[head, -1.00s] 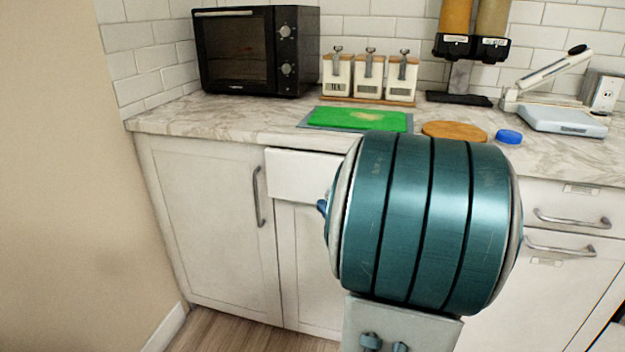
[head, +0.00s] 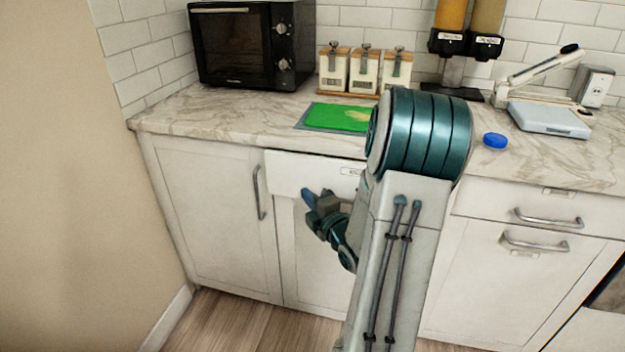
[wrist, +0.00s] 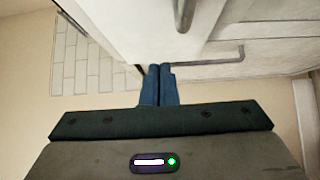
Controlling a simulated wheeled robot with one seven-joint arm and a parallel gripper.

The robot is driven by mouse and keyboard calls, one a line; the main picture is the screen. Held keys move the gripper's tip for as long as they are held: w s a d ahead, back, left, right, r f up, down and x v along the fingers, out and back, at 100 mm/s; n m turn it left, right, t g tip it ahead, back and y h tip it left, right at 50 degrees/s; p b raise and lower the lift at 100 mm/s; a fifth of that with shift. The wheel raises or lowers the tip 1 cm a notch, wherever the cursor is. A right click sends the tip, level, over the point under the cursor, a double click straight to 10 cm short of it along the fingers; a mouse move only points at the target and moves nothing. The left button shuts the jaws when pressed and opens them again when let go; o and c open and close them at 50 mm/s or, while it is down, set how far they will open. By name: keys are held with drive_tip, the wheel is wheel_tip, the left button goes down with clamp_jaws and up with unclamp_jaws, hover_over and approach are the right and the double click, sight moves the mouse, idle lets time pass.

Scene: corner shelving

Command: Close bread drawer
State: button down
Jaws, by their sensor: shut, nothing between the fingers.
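A white drawer front (head: 290,172) with a small label sits just under the counter, left of my arm. My arm hides its right part, and I cannot tell how far it stands out. My gripper (head: 308,194) is low in front of this drawer front, near its lower edge. In the wrist view the blue fingers of my gripper (wrist: 159,84) are together with nothing between them. A white panel (wrist: 120,28) and a grey bar handle (wrist: 210,62) lie just beyond the fingertips. I cannot tell whether the fingers touch the front.
A cabinet door (head: 205,215) with an upright handle is left of the drawer. Another drawer (head: 540,210) is at the right. The counter (head: 215,118) holds a microwave (head: 245,45), a green board (head: 338,118) and a blue lid (head: 495,140). A beige wall (head: 50,180) bounds the left side.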

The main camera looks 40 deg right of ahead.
drive_tip(key=shift+w+d+p, duration=1)
drive_tip(key=shift+w+d, duration=0.5)
